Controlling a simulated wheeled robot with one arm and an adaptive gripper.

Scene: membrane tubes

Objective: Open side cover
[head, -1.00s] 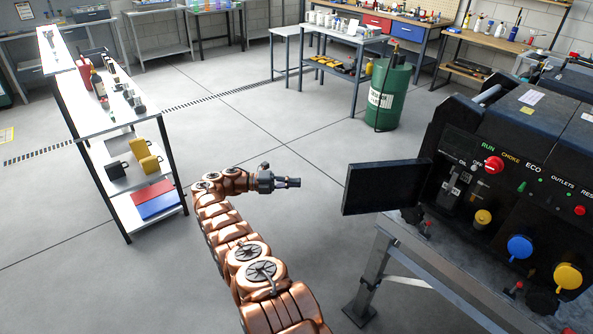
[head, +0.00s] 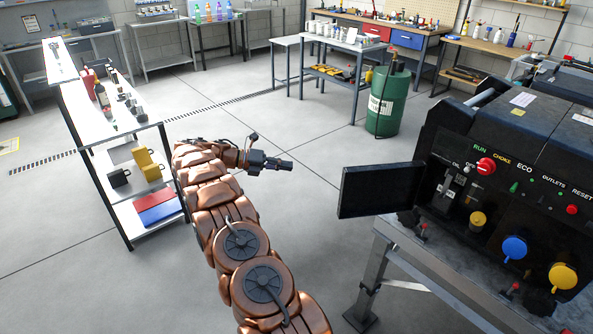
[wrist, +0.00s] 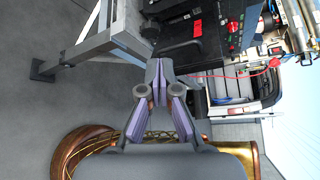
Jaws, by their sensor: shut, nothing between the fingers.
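The side cover (head: 380,190) looks like a flat dark panel. In the head view it sticks out to the left from the left end of the black generator (head: 500,165), standing upright and swung away from it. My gripper (head: 288,164) is to the left of the cover, with a clear gap, pointing right. It is shut and empty. In the wrist view my gripper's fingertips (wrist: 160,66) meet, with a dark flat panel, probably the cover (wrist: 178,58), beyond them. A lit recess with a red wire (wrist: 215,76) shows beside it; whether it is the generator's inside I cannot tell.
The generator stands on a grey metal table (head: 400,250). A white shelf unit (head: 105,120) with several small items stands on the left, close to my arm. A green drum (head: 388,105) and workbenches are at the back. The floor between is free.

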